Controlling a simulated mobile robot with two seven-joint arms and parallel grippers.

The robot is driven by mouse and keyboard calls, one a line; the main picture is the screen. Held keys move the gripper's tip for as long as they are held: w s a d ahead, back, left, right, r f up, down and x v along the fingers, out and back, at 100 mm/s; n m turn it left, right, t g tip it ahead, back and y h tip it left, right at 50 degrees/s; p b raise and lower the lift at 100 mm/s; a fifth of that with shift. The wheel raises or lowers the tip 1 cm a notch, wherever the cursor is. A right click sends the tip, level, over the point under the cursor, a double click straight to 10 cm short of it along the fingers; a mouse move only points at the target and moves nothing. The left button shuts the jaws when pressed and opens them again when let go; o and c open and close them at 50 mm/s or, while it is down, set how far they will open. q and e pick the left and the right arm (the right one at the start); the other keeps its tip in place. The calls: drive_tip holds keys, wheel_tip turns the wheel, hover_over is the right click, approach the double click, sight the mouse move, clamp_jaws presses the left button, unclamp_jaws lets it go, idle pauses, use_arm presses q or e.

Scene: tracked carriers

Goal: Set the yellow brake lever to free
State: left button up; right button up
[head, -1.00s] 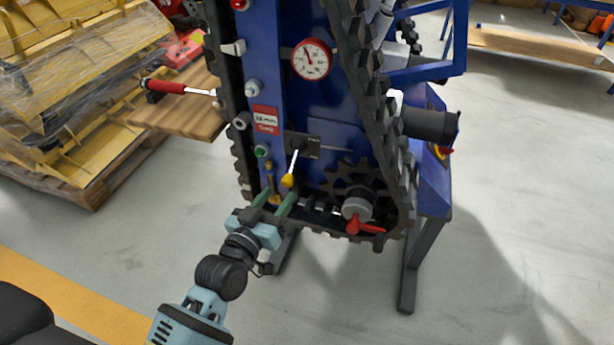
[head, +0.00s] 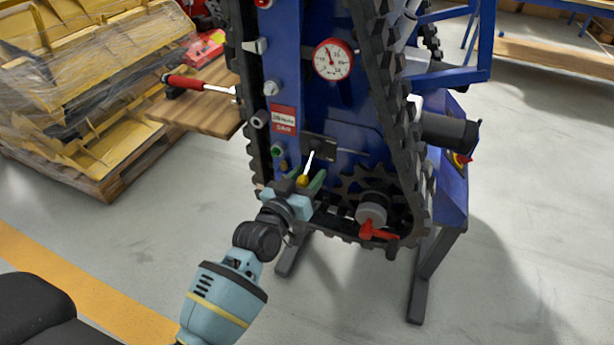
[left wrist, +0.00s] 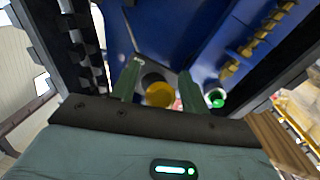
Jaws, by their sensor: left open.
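The yellow brake lever is a white rod (head: 309,162) with a yellow knob (head: 302,181), hanging down from a dark plate (head: 319,147) on the blue machine. The rod slants slightly down to the left. My left gripper (head: 304,178) is at the knob with its green fingers apart. In the left wrist view the round yellow knob (left wrist: 160,95) shows between the two open fingers (left wrist: 158,80). I cannot tell whether either finger touches it. The gripper body hides part of the lever's lower end in the head view. My right gripper is not in view.
A black toothed track (head: 397,120) runs around the machine. A red lever (head: 378,232) sits at lower right, a red-handled lever (head: 190,83) at left, and a gauge (head: 333,60) above. A wrapped pallet (head: 110,185) stands at left. The floor in front is clear.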

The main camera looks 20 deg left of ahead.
use_arm(q)
clamp_jaws()
idle(0.3)
